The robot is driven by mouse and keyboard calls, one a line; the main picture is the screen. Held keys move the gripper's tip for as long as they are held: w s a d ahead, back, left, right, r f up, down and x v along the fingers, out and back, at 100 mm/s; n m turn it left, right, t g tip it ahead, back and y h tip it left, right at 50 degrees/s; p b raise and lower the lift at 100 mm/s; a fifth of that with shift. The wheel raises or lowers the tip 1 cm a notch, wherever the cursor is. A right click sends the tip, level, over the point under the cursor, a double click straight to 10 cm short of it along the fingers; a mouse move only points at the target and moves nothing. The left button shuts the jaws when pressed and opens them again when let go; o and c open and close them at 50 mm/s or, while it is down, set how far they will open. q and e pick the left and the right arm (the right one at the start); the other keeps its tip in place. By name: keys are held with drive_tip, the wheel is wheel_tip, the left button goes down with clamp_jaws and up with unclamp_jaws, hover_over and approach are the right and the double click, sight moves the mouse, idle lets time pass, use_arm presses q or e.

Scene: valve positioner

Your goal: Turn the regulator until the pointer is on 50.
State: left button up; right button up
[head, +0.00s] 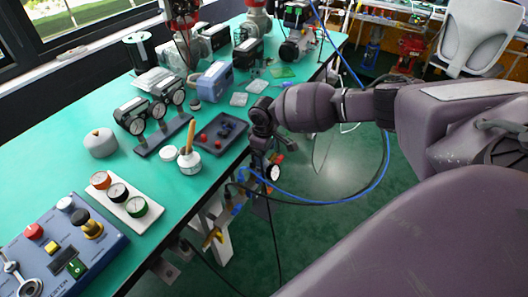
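My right arm reaches in from the right. Its gripper (262,117) is a small dark shape at the table's right edge, directly above what looks like the regulator. I cannot make out its fingers or whether they touch anything. The likely regulator is a dark fitting with a red part (279,158) and a small white-faced gauge (273,173), hanging beside the table edge. A blue hose runs near it. The gauge is too small for me to read its pointer or numbers. My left gripper is not in view.
The green table (222,190) carries a blue control box (62,250), a plate with several round knobs (127,200), a stand with several dials (160,127), a white pot with a wooden handle (189,162) and a dark tray (220,133). A grey chair (480,35) stands behind.

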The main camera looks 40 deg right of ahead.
drive_tip(key=shift+r, duration=0.25)
wheel_tip(320, 180, up, 9)
drive_tip(key=shift+r+p, duration=0.1)
drive_tip(key=shift+p, duration=0.95)
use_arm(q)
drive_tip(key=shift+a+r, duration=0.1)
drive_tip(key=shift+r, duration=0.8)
use_arm(e)
drive_tip(key=shift+r, duration=0.6)
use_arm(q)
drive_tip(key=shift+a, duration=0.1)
